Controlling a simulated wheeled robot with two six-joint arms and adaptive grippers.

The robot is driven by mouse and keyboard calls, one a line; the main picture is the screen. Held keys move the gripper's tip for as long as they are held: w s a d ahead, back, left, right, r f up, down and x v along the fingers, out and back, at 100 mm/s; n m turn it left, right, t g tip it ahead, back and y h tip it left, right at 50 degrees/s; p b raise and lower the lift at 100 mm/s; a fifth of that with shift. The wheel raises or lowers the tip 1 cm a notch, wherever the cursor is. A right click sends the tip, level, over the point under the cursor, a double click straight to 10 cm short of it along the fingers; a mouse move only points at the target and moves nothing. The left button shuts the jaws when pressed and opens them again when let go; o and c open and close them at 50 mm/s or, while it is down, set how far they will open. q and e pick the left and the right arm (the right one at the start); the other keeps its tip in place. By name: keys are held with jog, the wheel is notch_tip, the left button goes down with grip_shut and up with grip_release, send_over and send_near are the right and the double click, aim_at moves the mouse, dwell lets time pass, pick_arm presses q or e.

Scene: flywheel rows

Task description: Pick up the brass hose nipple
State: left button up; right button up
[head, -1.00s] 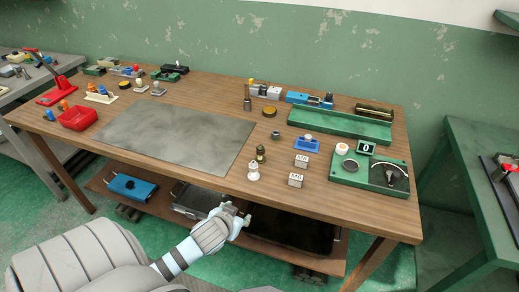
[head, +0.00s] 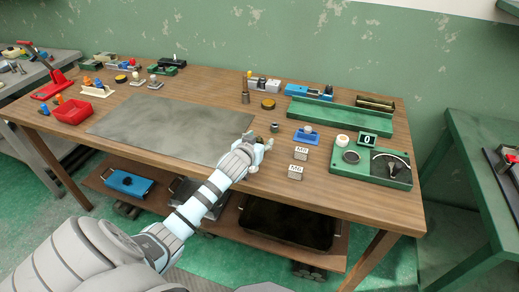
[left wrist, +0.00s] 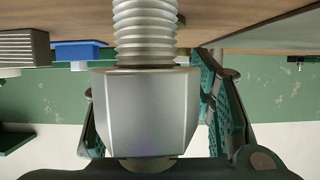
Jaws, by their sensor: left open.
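My left gripper (head: 256,150) is over the front middle of the table, open. In the left wrist view, a silver-grey fitting with a hex body and a threaded end (left wrist: 145,110) stands large between the two open fingers. I cannot tell whether either finger touches it. It looks like steel rather than brass. I cannot make out the brass hose nipple clearly; in the head view my gripper covers the spot where a small brass-coloured fitting stood. My right gripper is not in view.
Two grey labelled blocks (head: 300,153) and a blue holder (head: 307,135) stand just right of my gripper. A green scale (head: 375,165) is farther right. A green tray (head: 335,118) lies behind. A bare grey mat (head: 165,128) fills the middle left.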

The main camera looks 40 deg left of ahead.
pick_arm(q)
jog(key=shift+w+f, duration=0.1)
jog(key=shift+w, duration=0.1)
jog(key=shift+s, duration=0.1)
grip_shut()
